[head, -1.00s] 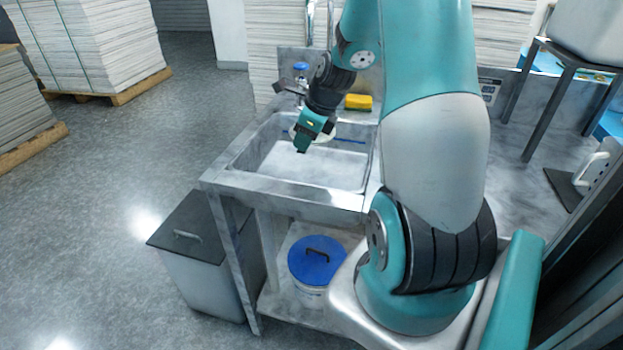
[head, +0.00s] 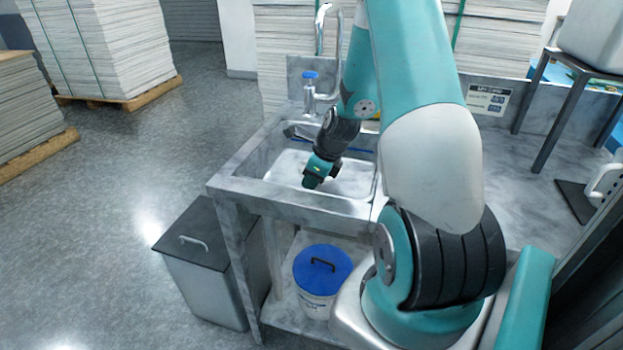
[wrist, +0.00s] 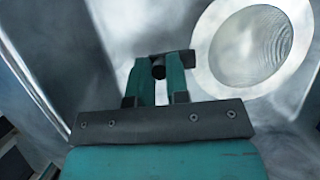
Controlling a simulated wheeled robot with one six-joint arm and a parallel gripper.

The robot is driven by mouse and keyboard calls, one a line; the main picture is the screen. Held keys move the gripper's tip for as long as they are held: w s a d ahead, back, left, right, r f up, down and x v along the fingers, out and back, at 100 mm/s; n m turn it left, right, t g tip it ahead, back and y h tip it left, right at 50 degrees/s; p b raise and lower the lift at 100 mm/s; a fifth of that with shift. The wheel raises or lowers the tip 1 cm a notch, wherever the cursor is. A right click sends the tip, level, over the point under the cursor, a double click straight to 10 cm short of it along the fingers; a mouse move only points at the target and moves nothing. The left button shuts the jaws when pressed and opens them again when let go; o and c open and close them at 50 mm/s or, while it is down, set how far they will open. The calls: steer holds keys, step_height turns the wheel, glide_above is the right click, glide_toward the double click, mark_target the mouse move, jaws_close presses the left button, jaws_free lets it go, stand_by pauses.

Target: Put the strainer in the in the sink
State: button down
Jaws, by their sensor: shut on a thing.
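The strainer (wrist: 252,45) shows at the upper right of the wrist view as a pale round rim around a fine grey mesh. Its rim lies just right of my fingertips. My gripper (wrist: 160,68) is shut on a small dark part between the fingers, which appears to be the strainer's handle; the join is not clear. The strainer is not clearly visible there. I cannot tell whether it touches the basin floor.
A tap with a blue knob (head: 310,78) stands behind the basin. A lidded grey bin (head: 195,240) stands left of the sink stand. A blue-lidded bucket (head: 322,268) is on the lower shelf. Paper stacks (head: 100,45) stand at the back left, with open floor before them.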

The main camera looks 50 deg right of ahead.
steer(key=c, duration=1.1)
jaws_free()
steer(key=p+v, duration=0.1)
steer(key=v, duration=1.1)
steer(key=w+a+r+n+g+y, duration=0.1)
steer(key=a+r+n, duration=0.2)
steer(key=a+n, duration=0.55)
steer(key=w+a+r+n+y, duration=0.1)
steer(key=a+r+n, duration=0.2)
steer(key=a+n, duration=0.55)
steer(key=s+a+r+n+g, duration=0.1)
steer(key=s+a+r+n, duration=0.1)
steer(key=s+a+n, duration=0.5)
steer(key=s+a+r+n+g, duration=0.2)
steer(key=s+a+n, duration=0.6)
steer(key=a+n, duration=0.5)
steer(key=shift+r+n+y, duration=0.3)
steer(key=shift+r+n, duration=0.4)
steer(key=shift+n, duration=0.2)
